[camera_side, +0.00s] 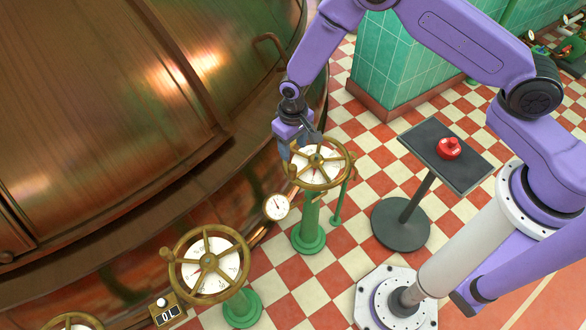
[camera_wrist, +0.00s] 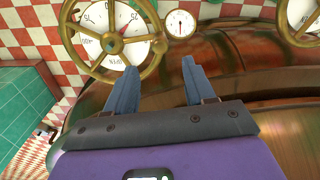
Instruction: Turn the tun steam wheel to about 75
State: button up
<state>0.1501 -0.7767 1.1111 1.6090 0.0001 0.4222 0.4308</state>
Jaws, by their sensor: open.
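A brass hand wheel (camera_side: 327,184) with spokes sits over a white numbered dial (camera_side: 306,172) on a green post (camera_side: 309,222), beside the copper vessel. My gripper (camera_side: 297,146) is open at the far-left side of this wheel's rim, with nothing seen between its fingers. In the wrist view the wheel (camera_wrist: 73,48) lies upper left of my open fingers (camera_wrist: 159,68), the left finger close to its rim. Whether they touch is unclear. A small red mark shows on the dial, but its reading is unclear. I see no label naming the tun steam wheel.
A second wheel (camera_side: 178,286) with a dial stands nearer, at lower left, with a third partly cut off beyond it. A small round gauge (camera_side: 277,207) sits between. A red button (camera_side: 449,148) is on a dark stand at right. The copper vessel (camera_side: 110,110) fills the left.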

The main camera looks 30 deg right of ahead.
aim_at(293, 167)
notch_tip(293, 167, down, 11)
jog(key=shift+f, duration=0.1)
dwell(0.4)
grip_shut()
